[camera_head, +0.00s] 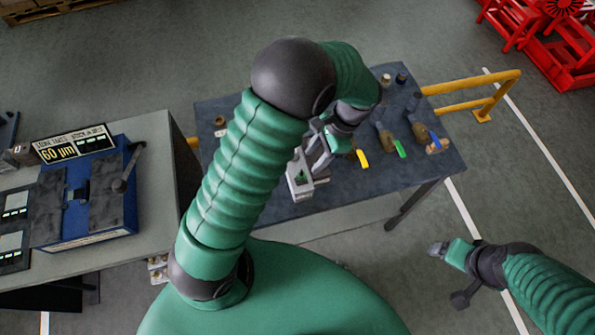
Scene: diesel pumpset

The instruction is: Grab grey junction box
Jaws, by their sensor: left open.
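The grey junction box (297,188) is a small, light grey, open-topped box with something green inside. It stands near the front edge of the dark table (375,186). My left gripper (311,160) is open just above and behind the box, with its fingers pointing down toward it. The fingers overlap the box's far side in this view, and I cannot tell whether they touch it. My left arm hides part of the table to the left of the box. My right gripper (440,249) is low at the right, away from the table, and its jaws are too small to read.
Valves with yellow (362,158), green (400,148) and blue handles stand right of the box. Small round parts sit at the table's back. A grey bench (155,170) with a blue case (90,205) stands left. A yellow rail (470,84) is behind at right.

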